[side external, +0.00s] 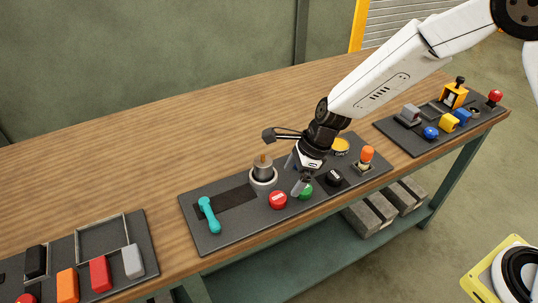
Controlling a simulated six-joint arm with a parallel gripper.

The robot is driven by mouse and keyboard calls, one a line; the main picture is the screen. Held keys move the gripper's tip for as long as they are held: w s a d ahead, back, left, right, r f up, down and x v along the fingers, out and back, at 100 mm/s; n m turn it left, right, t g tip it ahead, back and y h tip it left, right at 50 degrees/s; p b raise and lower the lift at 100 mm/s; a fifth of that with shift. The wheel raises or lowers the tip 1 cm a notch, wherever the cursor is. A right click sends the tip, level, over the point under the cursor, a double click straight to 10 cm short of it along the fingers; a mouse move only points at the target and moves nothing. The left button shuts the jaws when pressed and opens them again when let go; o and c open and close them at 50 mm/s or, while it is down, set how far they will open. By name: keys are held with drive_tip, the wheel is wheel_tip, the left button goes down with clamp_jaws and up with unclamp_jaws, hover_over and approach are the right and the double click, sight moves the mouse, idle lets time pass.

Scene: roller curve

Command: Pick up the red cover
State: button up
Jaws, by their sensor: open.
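A round red cap (278,200), which looks like the red cover, sits on the front part of the middle dark panel (213,242). A green round cap (306,191) is just to its right. My gripper (296,174) is open and empty, pointing down over the panel, above and slightly to the right of the red cap. One fingertip is close to the green cap and hides part of it. I cannot tell from this one view whether the finger touches it.
A metal cylinder (263,171), a teal handle (209,214), a black knob (333,178) and an orange-topped piece (367,155) stand on the same panel. A left panel (140,243) holds coloured blocks. A right panel (404,142) is crowded. The wooden table (130,165) behind is bare.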

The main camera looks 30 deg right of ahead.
sight(279, 196)
drive_tip(key=shift+x, duration=1.25)
drive_tip(key=shift+x, duration=2.65)
drive_tip(key=shift+w, duration=0.15)
drive_tip(key=shift+r, duration=0.1)
drive_tip(key=c, duration=1.3)
drive_tip(key=shift+r, duration=0.15)
